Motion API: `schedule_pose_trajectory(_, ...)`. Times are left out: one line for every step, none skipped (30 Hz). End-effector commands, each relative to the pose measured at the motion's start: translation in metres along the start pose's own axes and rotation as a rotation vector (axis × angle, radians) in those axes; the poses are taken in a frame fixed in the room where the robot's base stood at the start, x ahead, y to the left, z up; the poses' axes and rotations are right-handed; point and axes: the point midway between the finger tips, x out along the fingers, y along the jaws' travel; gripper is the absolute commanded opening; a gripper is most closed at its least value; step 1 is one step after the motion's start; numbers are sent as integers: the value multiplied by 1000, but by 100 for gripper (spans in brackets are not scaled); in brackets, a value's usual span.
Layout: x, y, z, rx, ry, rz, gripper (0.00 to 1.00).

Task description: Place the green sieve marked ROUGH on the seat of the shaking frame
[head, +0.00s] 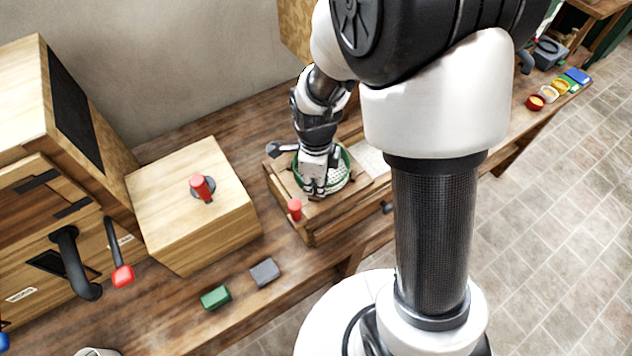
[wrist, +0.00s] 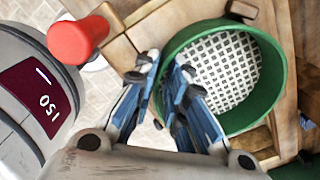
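The green sieve (head: 347,163) is a round ring with a white mesh floor. It also shows large in the wrist view (wrist: 277,80). No ROUGH marking can be read on it. It is at the low wooden frame (head: 311,229) on the bench, and whether it rests fully down on it cannot be told. My gripper (head: 313,190) reaches down at the sieve's near left side. In the wrist view its blue-sided fingers (wrist: 168,68) are close together, one on each side of the sieve's wall, pinching it. The wood under the sieve is mostly hidden.
A red knob (head: 295,208) stands at the frame's front corner, close beside my fingers in the wrist view (wrist: 76,40). A wooden box with a red handle (head: 201,188) stands left. Green (head: 215,298) and grey (head: 265,272) blocks lie in front. Small coloured bowls (head: 536,102) are far right.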

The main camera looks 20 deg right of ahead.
Motion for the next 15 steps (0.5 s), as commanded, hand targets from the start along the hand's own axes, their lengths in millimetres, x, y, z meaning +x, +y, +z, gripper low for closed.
schedule_pose_trajectory(0, 1, 0, 0, 1, 3, 14)
schedule_pose_trajectory(-1, 1, 0, 0, 1, 3, 14)
schedule_pose_trajectory(-3, 1, 0, 0, 1, 2, 14)
schedule_pose_trajectory(-6, 1, 0, 0, 1, 1, 14)
schedule_pose_trajectory(-9, 0, 0, 0, 0, 0, 14)
schedule_pose_trajectory(-16, 0, 0, 0, -1, -2, 14)
schedule_pose_trajectory(-21, 0, 0, 0, -1, -2, 14)
schedule_pose_trajectory(-27, 0, 0, 0, -1, -2, 14)
schedule_pose_trajectory(-36, -1, 0, 0, -2, -4, 14)
schedule_pose_trajectory(-43, -1, 0, 0, -2, -3, 14)
schedule_pose_trajectory(-50, -1, 1, 0, -3, -4, 14)
schedule_pose_trajectory(-59, -1, 1, 0, -2, -4, 14)
schedule_pose_trajectory(-66, -1, 1, 0, -2, -4, 14)
schedule_pose_trajectory(-72, -1, 0, 0, -2, -3, 14)
schedule_pose_trajectory(-81, -1, 0, 0, -2, -4, 14)
